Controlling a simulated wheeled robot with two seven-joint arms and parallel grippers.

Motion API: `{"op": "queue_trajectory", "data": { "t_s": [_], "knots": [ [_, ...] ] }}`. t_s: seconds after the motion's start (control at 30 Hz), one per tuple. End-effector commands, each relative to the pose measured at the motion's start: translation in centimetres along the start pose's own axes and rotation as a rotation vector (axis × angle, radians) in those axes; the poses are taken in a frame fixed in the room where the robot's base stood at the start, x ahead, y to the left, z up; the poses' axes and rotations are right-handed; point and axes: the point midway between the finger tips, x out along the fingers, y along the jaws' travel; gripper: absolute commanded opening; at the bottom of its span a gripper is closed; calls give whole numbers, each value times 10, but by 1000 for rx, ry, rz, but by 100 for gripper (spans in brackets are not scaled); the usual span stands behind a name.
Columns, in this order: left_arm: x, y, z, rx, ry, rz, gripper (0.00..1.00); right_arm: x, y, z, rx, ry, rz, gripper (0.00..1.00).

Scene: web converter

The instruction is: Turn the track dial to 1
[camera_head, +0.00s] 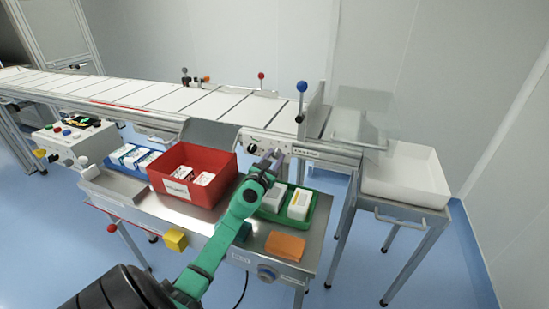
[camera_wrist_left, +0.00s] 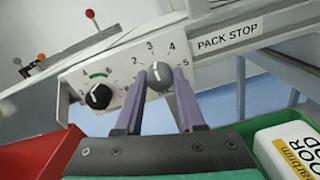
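The dial panel (camera_head: 265,145) is on the conveyor's front rail. I cannot read a track label on either. My left gripper (camera_head: 270,160) faces the panel. In the left wrist view its purple fingers (camera_wrist_left: 160,72) are apart, one on each side of the right knob; contact cannot be told. My right gripper is not in view.
Below the panel stand a red bin (camera_head: 190,155) and a green tray (camera_head: 320,218) with white packs. A PACK STOP label (camera_wrist_left: 228,37) is right of the dials. A white tray (camera_head: 405,190) is at right.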

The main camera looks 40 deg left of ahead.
Motion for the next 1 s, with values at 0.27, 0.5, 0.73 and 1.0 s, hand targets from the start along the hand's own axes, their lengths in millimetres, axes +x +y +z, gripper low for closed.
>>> {"op": "queue_trajectory", "data": {
  "t_s": [0.27, 0.5, 0.73, 1.0],
  "knots": [
    [0, 0, 0, -27, 0, 0, 0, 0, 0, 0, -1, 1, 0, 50],
    [0, 0, 0, -136, 1, 1, 0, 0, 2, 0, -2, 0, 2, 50],
    [0, 0, -1, -319, 1, -1, 0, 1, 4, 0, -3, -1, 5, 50],
    [0, -1, -1, -580, 1, 0, 0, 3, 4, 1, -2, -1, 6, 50]
  ]
}}
